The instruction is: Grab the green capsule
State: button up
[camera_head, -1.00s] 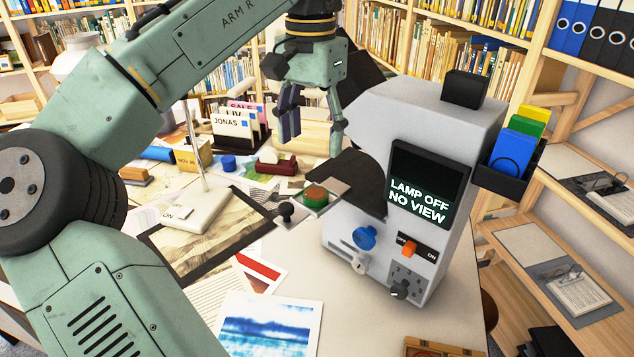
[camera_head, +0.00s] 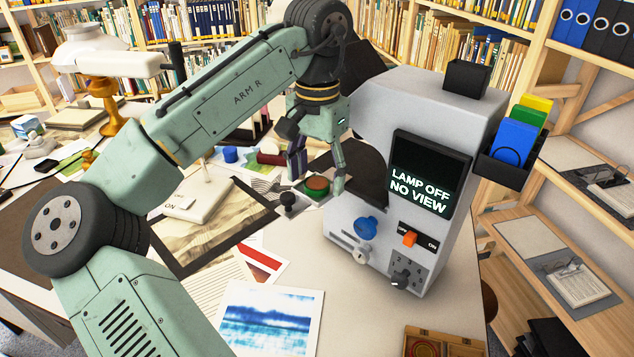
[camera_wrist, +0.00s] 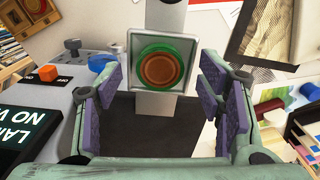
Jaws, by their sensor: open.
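The green capsule (camera_head: 317,186) is a round green ring with a brown top, sitting on a square pale stage plate (camera_head: 306,195) at the left side of the grey machine. In the wrist view the capsule (camera_wrist: 160,67) lies on the plate (camera_wrist: 134,83), beyond the fingers and centred between them. My gripper (camera_head: 319,168) is open and empty, pointing down just above the capsule. Its purple-padded fingers also show in the wrist view (camera_wrist: 162,92), spread to either side, apart from the capsule.
The grey machine (camera_head: 372,240) stands close to the right of my gripper, its screen reading "LAMP OFF NO VIEW". A black knob (camera_head: 288,199) stands just left of the plate. A framed landscape print (camera_head: 215,235) lies to the left.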

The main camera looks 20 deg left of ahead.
jog(key=shift+c, duration=0.3)
jog(key=c, duration=1.2)
jog(key=shift+r, duration=0.1)
